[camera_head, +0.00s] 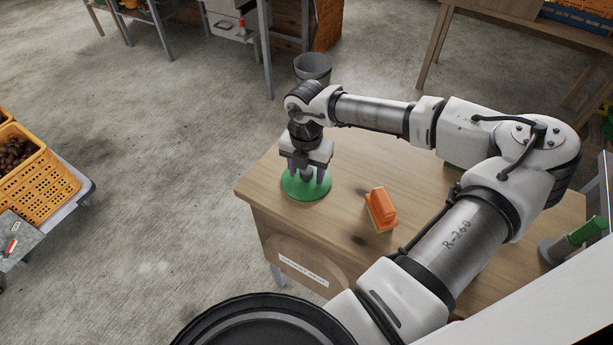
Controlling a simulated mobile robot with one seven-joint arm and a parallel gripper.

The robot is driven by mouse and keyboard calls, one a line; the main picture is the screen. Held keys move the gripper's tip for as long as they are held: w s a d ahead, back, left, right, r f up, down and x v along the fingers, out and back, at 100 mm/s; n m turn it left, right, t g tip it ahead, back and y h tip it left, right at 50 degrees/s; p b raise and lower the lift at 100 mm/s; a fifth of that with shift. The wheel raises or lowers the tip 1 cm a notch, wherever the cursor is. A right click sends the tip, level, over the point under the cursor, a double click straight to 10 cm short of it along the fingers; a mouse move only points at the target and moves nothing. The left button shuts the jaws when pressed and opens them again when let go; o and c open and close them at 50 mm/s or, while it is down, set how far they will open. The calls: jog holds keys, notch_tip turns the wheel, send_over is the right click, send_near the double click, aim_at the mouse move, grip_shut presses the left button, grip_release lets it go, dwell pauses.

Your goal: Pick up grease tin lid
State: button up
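A round green disc, which looks like the grease tin lid (305,193), lies flat near the left corner of the wooden table (345,165). My gripper (306,177) points down directly over it. Its fingers look spread apart, with the tips at or just above the disc. I cannot tell whether they touch it. The fingers and wrist hide the disc's middle and back part.
An orange brush-like object (380,208) stands right of the lid on the table. A green-handled tool (584,233) is at the table's right side. Part of another green thing (453,166) shows beneath my arm. A grey bin (313,68) stands behind the table.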

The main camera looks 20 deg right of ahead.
jog(key=c, duration=0.9)
jog(key=shift+c, duration=0.2)
jog(key=shift+r, duration=0.1)
